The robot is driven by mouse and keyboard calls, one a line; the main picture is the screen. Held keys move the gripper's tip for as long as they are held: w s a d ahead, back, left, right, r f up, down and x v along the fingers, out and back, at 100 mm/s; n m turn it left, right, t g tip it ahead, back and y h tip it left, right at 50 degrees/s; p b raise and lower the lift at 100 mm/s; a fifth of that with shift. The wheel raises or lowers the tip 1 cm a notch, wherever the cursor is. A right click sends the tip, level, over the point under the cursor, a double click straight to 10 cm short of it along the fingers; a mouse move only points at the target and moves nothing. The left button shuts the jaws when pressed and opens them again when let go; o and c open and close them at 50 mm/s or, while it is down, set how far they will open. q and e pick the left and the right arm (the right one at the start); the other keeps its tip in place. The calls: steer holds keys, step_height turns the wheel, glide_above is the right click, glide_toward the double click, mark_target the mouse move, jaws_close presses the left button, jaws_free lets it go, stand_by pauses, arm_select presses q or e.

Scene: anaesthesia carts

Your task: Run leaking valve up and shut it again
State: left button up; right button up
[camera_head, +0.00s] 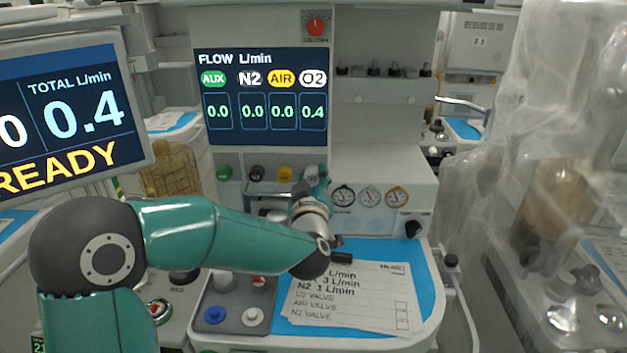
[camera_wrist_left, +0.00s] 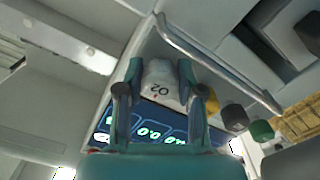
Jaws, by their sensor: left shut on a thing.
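My left gripper (camera_head: 316,182) reaches the row of flow knobs under the flow display (camera_head: 262,100). In the left wrist view its two fingers are shut on the white O2 knob (camera_wrist_left: 160,82), one on each side. In the head view the gripper hides most of that knob. The display reads O2 0.4, with AUX, N2 and AIR all at 0.0. The green knob (camera_head: 223,173), black knob (camera_head: 256,173) and yellow knob (camera_head: 285,173) sit to its left, untouched. My right gripper is not in view.
The monitor (camera_head: 70,115) at left reads total 0.4 and READY. A printed card (camera_head: 350,300) lies on a blue mat (camera_head: 425,275) below my arm. Three round gauges (camera_head: 370,197) sit right of the gripper. A metal rail (camera_wrist_left: 215,62) runs near it in the left wrist view.

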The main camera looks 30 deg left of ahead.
arm_select(q)
steer(key=shift+m, duration=0.4)
steer(key=o, duration=0.9)
steer(key=shift+s, duration=0.15)
steer(key=v, duration=1.1)
steer(key=shift+s+d+f, duration=0.1)
steer(key=shift+s+d, duration=0.05)
steer(key=shift+s, duration=0.2)
